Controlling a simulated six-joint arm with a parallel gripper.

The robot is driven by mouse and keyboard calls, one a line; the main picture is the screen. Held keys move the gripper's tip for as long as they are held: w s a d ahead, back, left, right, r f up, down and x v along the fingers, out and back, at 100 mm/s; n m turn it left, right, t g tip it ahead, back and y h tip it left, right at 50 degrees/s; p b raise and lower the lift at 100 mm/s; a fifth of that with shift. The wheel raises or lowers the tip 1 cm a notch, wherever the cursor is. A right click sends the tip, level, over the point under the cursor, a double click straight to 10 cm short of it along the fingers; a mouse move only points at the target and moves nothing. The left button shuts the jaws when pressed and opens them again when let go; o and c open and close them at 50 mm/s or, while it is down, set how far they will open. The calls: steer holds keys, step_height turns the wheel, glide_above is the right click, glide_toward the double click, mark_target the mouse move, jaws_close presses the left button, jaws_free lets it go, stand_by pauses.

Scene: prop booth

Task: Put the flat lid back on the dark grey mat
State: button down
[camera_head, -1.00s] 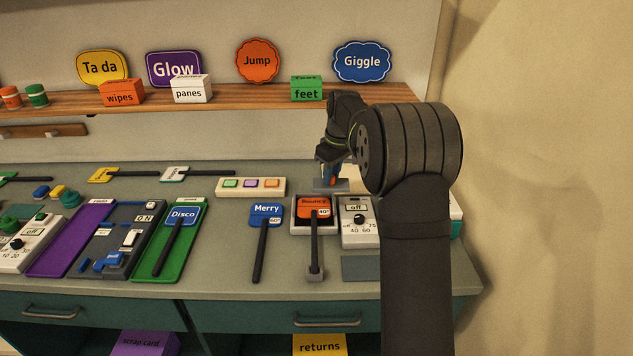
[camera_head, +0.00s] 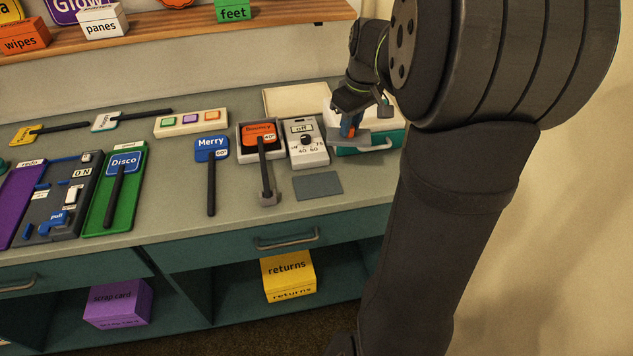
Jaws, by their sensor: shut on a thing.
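The dark grey mat (camera_head: 318,186) lies bare near the counter's front edge, to the left of and nearer than the lid.
The dial box (camera_head: 306,157) stands behind the mat. A tray with an orange Bounce paddle (camera_head: 259,134) is left of it, then a blue Merry paddle (camera_head: 211,148). The white and green box (camera_head: 350,152) is at the right. Counter around the mat is clear.

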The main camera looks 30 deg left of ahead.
steer(key=s+d+f+m, duration=0.1)
steer(key=s+d+f, duration=0.1)
steer(key=s+d, duration=0.3)
glide_toward(316, 183)
steer(key=shift+a+f, duration=0.35)
steer(key=shift+a, duration=0.05)
steer(key=shift+f, duration=1.95)
steer(key=shift+f, duration=0.1)
steer(key=c, duration=1.3)
jaws_free()
steer(key=shift+o, duration=0.2)
